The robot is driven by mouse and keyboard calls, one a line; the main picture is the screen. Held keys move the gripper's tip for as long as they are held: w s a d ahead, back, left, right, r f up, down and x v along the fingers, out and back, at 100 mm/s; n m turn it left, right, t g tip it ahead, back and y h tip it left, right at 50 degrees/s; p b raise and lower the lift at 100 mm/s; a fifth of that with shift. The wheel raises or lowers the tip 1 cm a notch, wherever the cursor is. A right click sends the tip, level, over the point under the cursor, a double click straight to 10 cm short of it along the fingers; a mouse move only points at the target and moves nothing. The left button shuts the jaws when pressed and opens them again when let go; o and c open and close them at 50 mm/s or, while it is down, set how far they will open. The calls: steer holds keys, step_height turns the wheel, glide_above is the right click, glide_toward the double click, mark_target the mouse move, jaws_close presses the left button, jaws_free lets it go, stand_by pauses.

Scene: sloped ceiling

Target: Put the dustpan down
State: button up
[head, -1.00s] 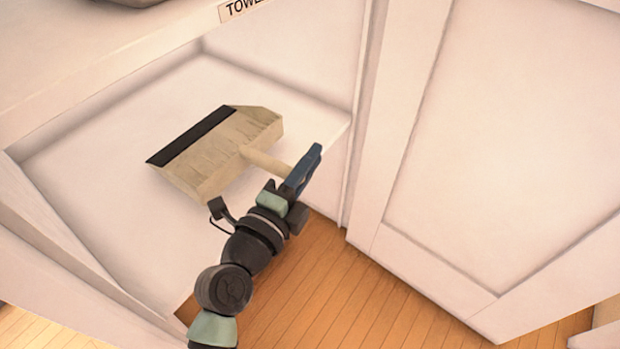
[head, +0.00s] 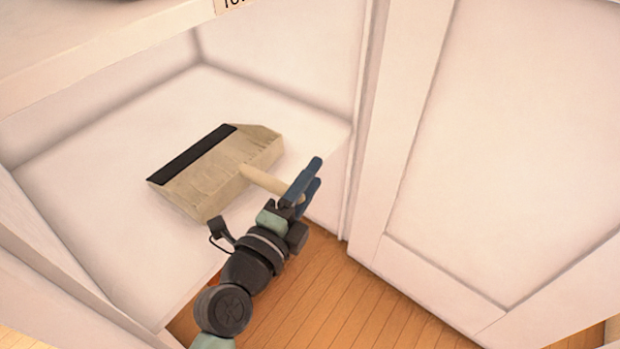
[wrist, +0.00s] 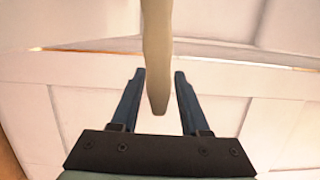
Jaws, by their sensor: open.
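The dustpan (head: 222,172) has a pale wooden-looking pan with a black strip along its far left edge. It rests on the white shelf (head: 110,215) inside the cabinet. Its handle (head: 262,181) points right, over the shelf's front edge, toward my gripper. My gripper (head: 316,172) is open at the handle's end. In the wrist view the handle (wrist: 157,60) comes down between the two blue fingers (wrist: 158,75), with a visible gap on each side. The handle's tip is partly hidden by a finger in the head view.
A white cabinet door or panel (head: 490,150) stands to the right of the shelf. The shelf's side wall (head: 290,65) rises behind the dustpan. Wooden floor (head: 330,285) shows below. Bare shelf lies left of and behind the dustpan.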

steer(key=p+v, duration=0.1)
steer(key=v, duration=1.1)
steer(key=shift+r, duration=0.1)
stand_by(0.6)
